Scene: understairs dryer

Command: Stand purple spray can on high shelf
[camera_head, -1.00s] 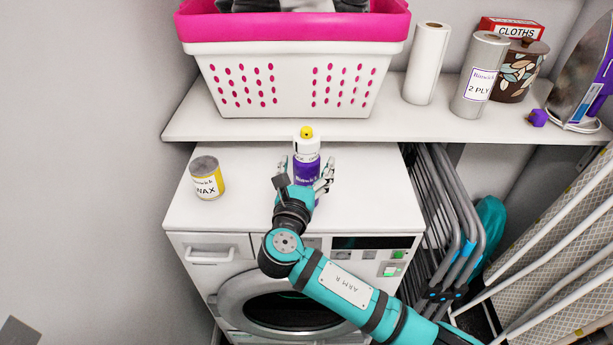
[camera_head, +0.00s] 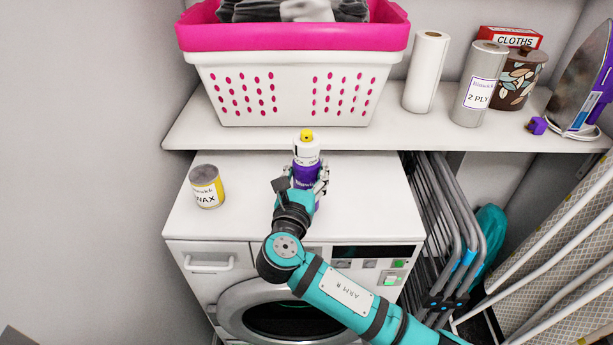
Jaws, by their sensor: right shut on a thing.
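The purple spray can (camera_head: 306,150) has a white upper part and a yellow nozzle. It stands upright over the dryer top (camera_head: 360,200), near its back edge. My right gripper (camera_head: 308,182) is shut on the can's purple lower body, with a finger on each side. The gripper hides the can's base, so I cannot tell whether it touches the dryer. The shelf (camera_head: 460,130) runs behind and above the dryer. My left gripper is not in view.
A pink-rimmed white laundry basket (camera_head: 293,90) fills the shelf's left part. Paper rolls (camera_head: 426,72), (camera_head: 479,85), a patterned canister (camera_head: 519,80), a red cloths box (camera_head: 511,37) and an iron (camera_head: 580,90) stand to the right. A wax tin (camera_head: 207,187) sits on the dryer's left.

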